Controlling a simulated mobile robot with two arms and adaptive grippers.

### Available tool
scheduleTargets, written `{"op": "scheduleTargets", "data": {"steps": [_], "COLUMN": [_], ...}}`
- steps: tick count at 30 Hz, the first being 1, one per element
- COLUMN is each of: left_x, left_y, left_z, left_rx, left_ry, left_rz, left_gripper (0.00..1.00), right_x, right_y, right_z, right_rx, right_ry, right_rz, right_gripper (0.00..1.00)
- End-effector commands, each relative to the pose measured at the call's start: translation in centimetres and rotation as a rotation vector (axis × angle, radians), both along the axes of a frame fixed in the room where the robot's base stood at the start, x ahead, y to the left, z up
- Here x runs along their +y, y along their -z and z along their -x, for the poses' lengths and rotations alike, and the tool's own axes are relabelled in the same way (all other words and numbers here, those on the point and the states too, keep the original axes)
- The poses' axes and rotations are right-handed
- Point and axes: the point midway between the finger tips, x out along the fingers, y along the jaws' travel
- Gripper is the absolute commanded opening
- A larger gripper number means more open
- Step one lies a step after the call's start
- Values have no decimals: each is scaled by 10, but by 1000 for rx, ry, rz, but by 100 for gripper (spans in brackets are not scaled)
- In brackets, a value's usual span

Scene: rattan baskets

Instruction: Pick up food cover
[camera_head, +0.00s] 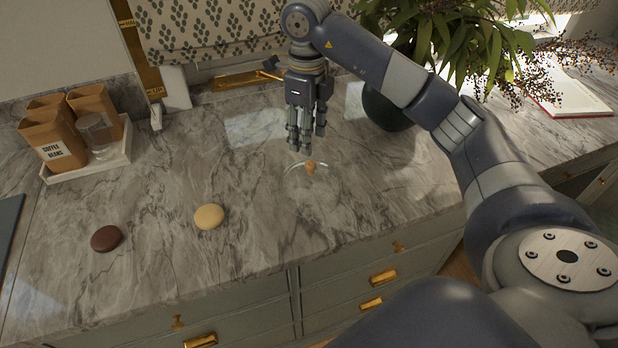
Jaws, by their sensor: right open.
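The food cover (311,168) is on the marble counter near the middle of the head view. It looks like a clear, hard-to-see glass dome with a small wooden knob on top. My right gripper (306,143) points down just above and slightly behind the knob, fingers apart and empty. The fingertips appear close to the knob, but I cannot tell the exact gap. The cover's lower edge is too faint to make out clearly. My left gripper is not in view.
A yellow round biscuit (209,216) and a brown one (106,238) lie to the left on the counter (250,250). A tray (92,172) with coffee canisters stands at the back left. A dark plant vase (385,108) stands behind, right of the gripper.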

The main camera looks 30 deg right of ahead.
Motion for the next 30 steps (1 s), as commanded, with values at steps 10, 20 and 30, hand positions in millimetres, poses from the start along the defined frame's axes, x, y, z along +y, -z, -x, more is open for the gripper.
{"op": "scheduleTargets", "data": {"steps": [10,20,30], "left_x": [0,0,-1], "left_y": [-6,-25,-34], "left_z": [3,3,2], "left_rx": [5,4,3], "left_ry": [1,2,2], "left_rz": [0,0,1], "left_gripper": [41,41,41], "right_x": [0,-7,-8], "right_y": [41,66,97], "right_z": [1,1,0], "right_rx": [2,4,-1], "right_ry": [-1,0,-2], "right_rz": [-3,-5,-4], "right_gripper": [45,45,45]}}
